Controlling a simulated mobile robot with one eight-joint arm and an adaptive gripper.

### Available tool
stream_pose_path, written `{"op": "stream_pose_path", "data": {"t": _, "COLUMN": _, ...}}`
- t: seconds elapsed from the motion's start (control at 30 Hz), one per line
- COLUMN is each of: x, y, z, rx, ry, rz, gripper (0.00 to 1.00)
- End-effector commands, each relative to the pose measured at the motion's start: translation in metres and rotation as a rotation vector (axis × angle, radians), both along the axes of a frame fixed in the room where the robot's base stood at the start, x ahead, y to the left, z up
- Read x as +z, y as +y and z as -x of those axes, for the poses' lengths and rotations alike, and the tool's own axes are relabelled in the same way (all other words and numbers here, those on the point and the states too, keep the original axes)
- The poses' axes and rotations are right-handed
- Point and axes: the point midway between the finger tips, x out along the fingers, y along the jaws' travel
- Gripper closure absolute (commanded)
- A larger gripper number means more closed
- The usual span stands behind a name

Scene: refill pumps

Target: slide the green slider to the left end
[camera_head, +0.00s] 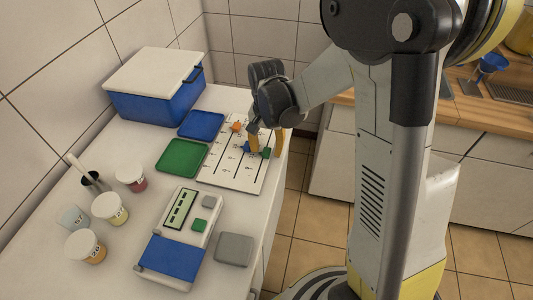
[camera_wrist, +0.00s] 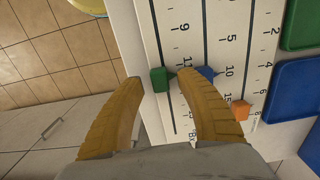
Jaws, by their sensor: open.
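The white slider board (camera_head: 225,178) lies on the counter with parallel dark tracks and printed numbers. The green slider (camera_wrist: 160,79) sits on the track nearest the board's outer edge, beside the mark 11 in the wrist view. It also shows in the head view (camera_head: 266,153). The blue slider (camera_wrist: 207,72) is on the middle track and the orange slider (camera_wrist: 240,109) on the farther one. My gripper (camera_wrist: 160,82) is open, its yellow fingertips on either side of the green slider. I cannot tell whether they touch it. My gripper also shows over the board in the head view (camera_head: 267,143).
A green tray (camera_head: 182,157) and a blue tray (camera_head: 201,125) lie beside the board. A blue cooler with a white lid (camera_head: 155,82) stands behind. Several cups, a scale (camera_head: 175,258) and a grey block (camera_head: 234,250) occupy the counter's front. The counter edge is close to the board.

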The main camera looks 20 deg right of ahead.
Motion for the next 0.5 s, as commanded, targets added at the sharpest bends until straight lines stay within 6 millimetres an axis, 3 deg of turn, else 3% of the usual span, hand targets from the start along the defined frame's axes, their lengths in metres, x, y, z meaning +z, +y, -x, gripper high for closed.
{"op": "stream_pose_path", "data": {"t": 0.1, "x": -0.0096, "y": 0.0, "z": 0.0, "rx": 0.0, "ry": 0.0, "rz": 0.0, "gripper": 0.57}}
{"op": "stream_pose_path", "data": {"t": 0.4, "x": -0.0105, "y": 0.0, "z": 0.0, "rx": 0.0, "ry": 0.0, "rz": 0.0, "gripper": 0.57}}
{"op": "stream_pose_path", "data": {"t": 0.5, "x": -0.0105, "y": 0.0001, "z": 0.0001, "rx": 0.0, "ry": 0.0, "rz": 0.0, "gripper": 0.86}}
